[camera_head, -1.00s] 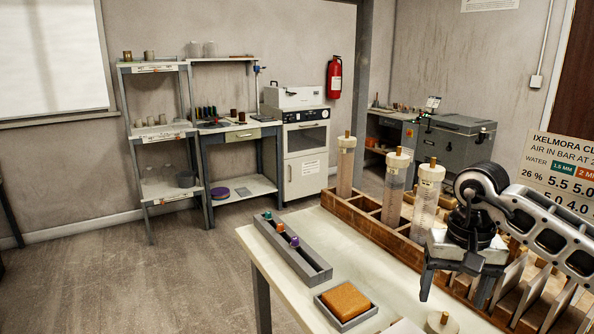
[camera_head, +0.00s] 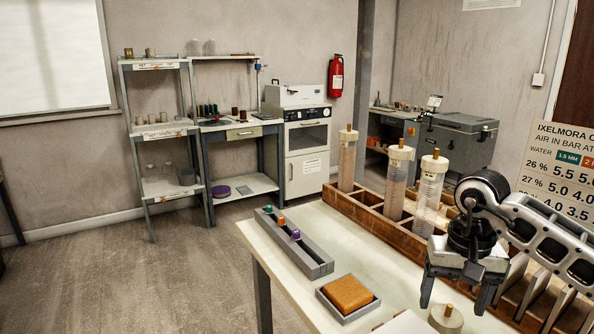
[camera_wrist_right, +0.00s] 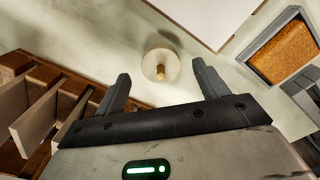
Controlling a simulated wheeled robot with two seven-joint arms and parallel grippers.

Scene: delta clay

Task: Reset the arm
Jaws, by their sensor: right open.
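My right arm (camera_head: 545,232) comes in from the right in the head view. My right gripper (camera_head: 455,296) points down over the right part of the table (camera_head: 290,272), with its two fingers apart and nothing between them. In the right wrist view the gripper (camera_wrist_right: 162,92) is also open, its fingers spread on either side of a round pale disc with a brass peg (camera_wrist_right: 160,65). The disc lies on the table beyond the fingertips, apart from them. My left gripper is not in view.
A wooden rack (camera_head: 368,212) with several clear cylinders and upright boards stands along the table's far side, close to my right arm. A grey tray (camera_head: 300,255) with coloured pegs and a tray with an orange-brown block (camera_head: 347,293) lie left.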

